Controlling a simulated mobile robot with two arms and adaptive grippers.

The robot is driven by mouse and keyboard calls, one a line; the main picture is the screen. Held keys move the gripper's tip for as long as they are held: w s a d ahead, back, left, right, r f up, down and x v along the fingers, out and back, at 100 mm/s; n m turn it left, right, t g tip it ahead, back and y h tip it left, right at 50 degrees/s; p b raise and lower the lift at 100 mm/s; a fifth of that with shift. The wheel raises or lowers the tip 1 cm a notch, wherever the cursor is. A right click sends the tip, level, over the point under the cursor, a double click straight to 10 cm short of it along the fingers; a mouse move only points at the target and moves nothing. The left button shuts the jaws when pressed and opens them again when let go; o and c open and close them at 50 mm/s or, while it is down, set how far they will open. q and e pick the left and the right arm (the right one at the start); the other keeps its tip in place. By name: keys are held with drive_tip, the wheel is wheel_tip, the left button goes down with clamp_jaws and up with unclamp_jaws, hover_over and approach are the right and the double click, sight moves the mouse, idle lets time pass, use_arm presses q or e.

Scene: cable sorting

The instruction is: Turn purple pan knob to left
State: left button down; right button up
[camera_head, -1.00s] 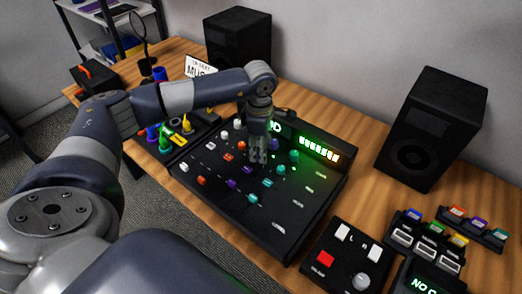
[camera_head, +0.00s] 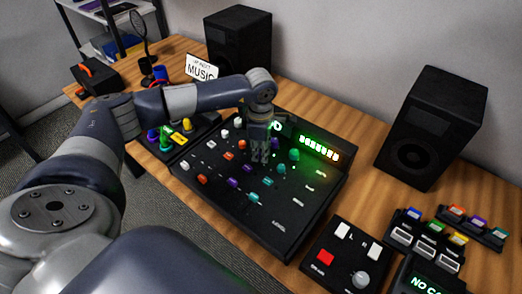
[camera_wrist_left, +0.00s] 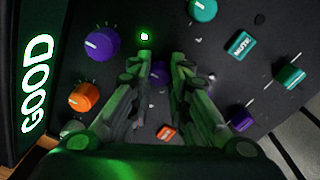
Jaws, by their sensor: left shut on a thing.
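My left gripper (camera_head: 260,159) points down onto the black mixer (camera_head: 278,232), in its purple column. My right gripper is in neither view.
Teal knob (camera_wrist_left: 203,10), teal mute button (camera_wrist_left: 240,45) and orange knob (camera_wrist_left: 84,97) sit close around the fingers. A lit GOOD display (camera_wrist_left: 38,84) is at the left. Black speakers (camera_head: 432,128) and a button box (camera_head: 345,256) flank the mixer.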

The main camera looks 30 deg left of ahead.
use_arm(q)
drive_tip(key=n+b, duration=0.1)
drive_tip(key=n, duration=0.7)
drive_tip(key=shift+n+b, duration=0.3)
drive_tip(key=shift+n, duration=0.1)
drive_tip(key=n, duration=0.4)
drive_tip(key=shift+r+g, duration=0.1)
drive_tip(key=shift+g, duration=0.2)
drive_tip(key=shift+w+n, duration=0.1)
drive_tip(key=shift+n, duration=2.4)
drive_tip(key=c, duration=1.5)
unclamp_jaws()
drive_tip(key=shift+o, duration=0.2)
